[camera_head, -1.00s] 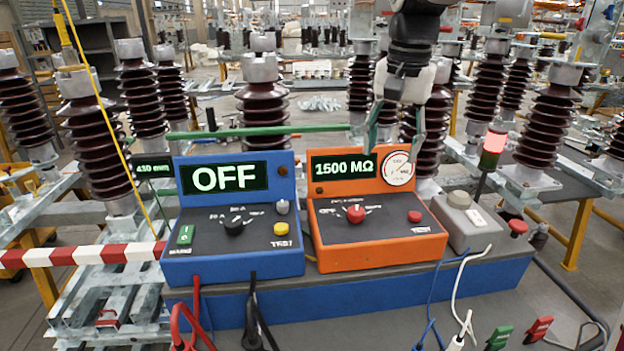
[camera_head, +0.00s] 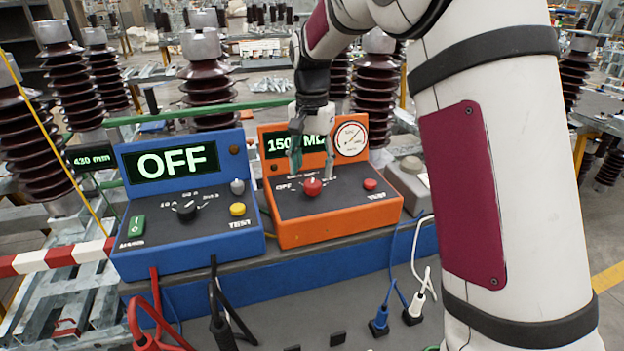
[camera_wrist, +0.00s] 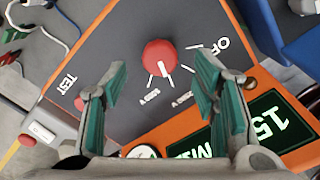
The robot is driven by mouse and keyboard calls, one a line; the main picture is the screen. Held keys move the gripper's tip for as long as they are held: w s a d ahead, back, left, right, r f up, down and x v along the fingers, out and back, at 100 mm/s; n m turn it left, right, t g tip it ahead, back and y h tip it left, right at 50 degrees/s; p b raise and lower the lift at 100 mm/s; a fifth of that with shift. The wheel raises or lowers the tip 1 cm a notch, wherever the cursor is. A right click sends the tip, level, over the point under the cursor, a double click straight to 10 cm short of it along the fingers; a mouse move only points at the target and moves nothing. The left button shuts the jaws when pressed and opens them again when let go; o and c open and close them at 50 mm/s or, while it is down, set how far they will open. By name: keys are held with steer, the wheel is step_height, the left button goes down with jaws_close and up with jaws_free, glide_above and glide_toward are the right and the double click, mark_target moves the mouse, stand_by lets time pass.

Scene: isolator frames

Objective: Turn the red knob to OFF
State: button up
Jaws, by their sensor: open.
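The red knob (camera_head: 312,187) is on the sloping dark panel of the orange tester (camera_head: 335,226). In the wrist view the knob (camera_wrist: 159,57) lies centred between my fingertips, with a white mark on it aimed down the picture at the scale lines. The OFF label (camera_wrist: 222,46) is to its right there, and the mark does not aim at it. My gripper (camera_head: 312,166) is open above and behind the knob; the wrist view shows its two green-padded fingers (camera_wrist: 162,66) spread apart, holding nothing. The tester's display (camera_head: 280,146) is partly hidden by my gripper.
A blue box (camera_head: 190,245) with an OFF display and black knob stands left of the tester. A small red button (camera_head: 370,184) lies right of the red knob. A grey box (camera_head: 408,182) is further right. Brown insulators (camera_head: 376,95) stand behind.

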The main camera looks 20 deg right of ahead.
mark_target(312, 184)
steer(key=shift+f, duration=2.25)
steer(key=c, duration=1.2)
